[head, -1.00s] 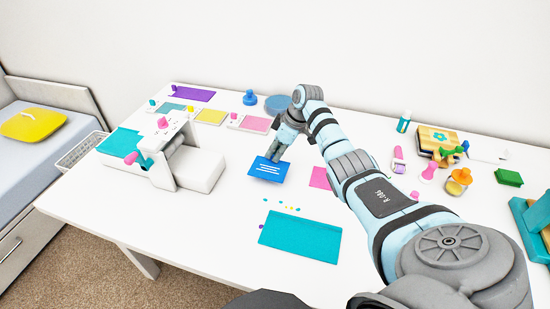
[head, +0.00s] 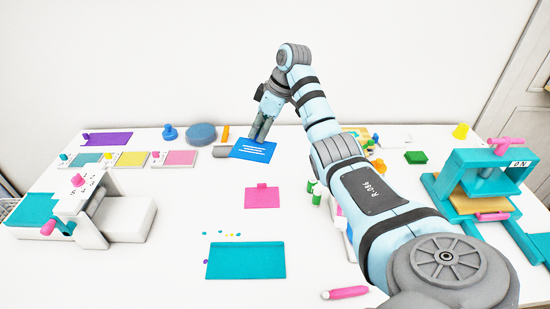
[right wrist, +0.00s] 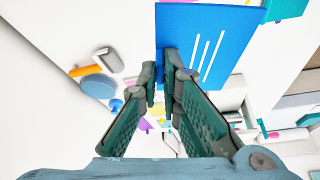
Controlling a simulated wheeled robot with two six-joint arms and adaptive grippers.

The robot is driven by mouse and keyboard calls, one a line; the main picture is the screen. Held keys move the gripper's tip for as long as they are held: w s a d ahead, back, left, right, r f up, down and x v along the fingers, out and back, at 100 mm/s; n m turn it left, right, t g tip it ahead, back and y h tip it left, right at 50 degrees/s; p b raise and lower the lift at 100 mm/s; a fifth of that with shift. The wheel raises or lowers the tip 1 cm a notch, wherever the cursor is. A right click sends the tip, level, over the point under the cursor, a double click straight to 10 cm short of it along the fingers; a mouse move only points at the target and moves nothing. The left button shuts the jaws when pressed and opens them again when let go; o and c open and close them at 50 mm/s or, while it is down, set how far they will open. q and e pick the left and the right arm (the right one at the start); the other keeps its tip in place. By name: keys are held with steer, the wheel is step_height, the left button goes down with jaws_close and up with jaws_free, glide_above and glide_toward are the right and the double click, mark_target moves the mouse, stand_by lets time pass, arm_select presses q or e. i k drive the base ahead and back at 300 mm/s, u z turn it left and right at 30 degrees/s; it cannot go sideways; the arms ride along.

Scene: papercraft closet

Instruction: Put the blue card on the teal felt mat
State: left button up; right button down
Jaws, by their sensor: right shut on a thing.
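The blue card (head: 254,151) with white lines is held by its edge in my right gripper (head: 259,137), near the table's far side. In the right wrist view the card (right wrist: 203,42) sticks out past the closed fingertips (right wrist: 160,72). It appears raised and tilted; its exact height is hard to tell. A teal mat (head: 245,262) lies flat at the table's front centre, well apart from the card. Another teal sheet (head: 33,208) lies at the far left by a white machine. My left gripper is not in view.
A pink card (head: 262,198) and several small colored bits lie between the blue card and the front mat. The white machine (head: 125,217) stands left, a teal press (head: 478,180) right. A pink pen (head: 345,293) lies right of the mat.

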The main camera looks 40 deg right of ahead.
mark_target(230, 276)
steer(key=z, duration=2.4)
steer(key=k, duration=1.3)
steer(key=u, duration=1.6)
steer(key=i, duration=0.5)
steer(key=u, duration=0.05)
